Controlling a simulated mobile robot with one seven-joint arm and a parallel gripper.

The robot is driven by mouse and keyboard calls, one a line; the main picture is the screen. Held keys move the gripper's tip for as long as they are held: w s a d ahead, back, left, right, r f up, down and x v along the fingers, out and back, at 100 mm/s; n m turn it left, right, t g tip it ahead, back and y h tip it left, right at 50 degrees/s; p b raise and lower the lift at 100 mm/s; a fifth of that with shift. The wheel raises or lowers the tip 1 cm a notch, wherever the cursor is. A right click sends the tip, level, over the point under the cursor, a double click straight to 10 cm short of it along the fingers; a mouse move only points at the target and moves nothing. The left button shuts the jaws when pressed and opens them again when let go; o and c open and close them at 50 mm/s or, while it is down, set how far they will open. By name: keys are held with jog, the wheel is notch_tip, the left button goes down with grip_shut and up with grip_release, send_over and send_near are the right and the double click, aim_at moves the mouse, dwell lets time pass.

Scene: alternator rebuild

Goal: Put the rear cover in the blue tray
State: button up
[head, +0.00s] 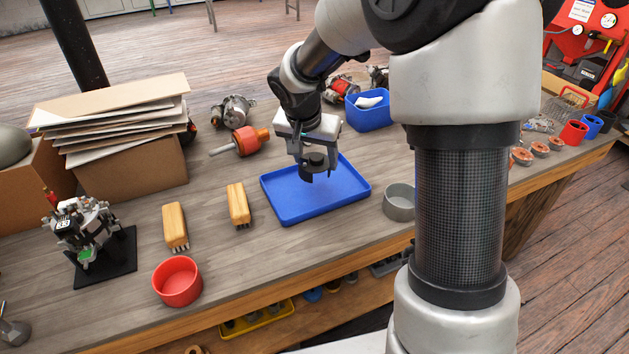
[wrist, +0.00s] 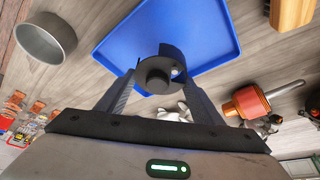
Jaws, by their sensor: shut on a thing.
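The rear cover (wrist: 156,75) is a small dark round part with a raised hub, seen between my fingers in the wrist view. My gripper (head: 313,162) is shut on it and holds it over the blue tray (head: 282,203). The cover also shows as a dark shape below the fingers in the head view (head: 315,163). The blue tray is flat, shallow and looks empty. In the wrist view the tray (wrist: 205,30) lies behind the cover. I cannot tell exactly how high the cover is above the tray floor.
A grey round bowl (head: 399,202) stands right of the tray, and a wooden brush (head: 238,205) lies left of it. A blue bin (head: 369,112) with a white item and an orange-ended tool (head: 246,141) are behind. A red bowl (head: 177,282) sits near the front edge.

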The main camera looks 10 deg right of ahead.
notch_tip(320, 180, down, 5)
jog(key=shift+f+b, duration=0.2)
jog(key=shift+b, duration=0.5)
jog(key=shift+f, duration=0.15)
jog(key=o, duration=1)
jog(key=shift+o, duration=0.2)
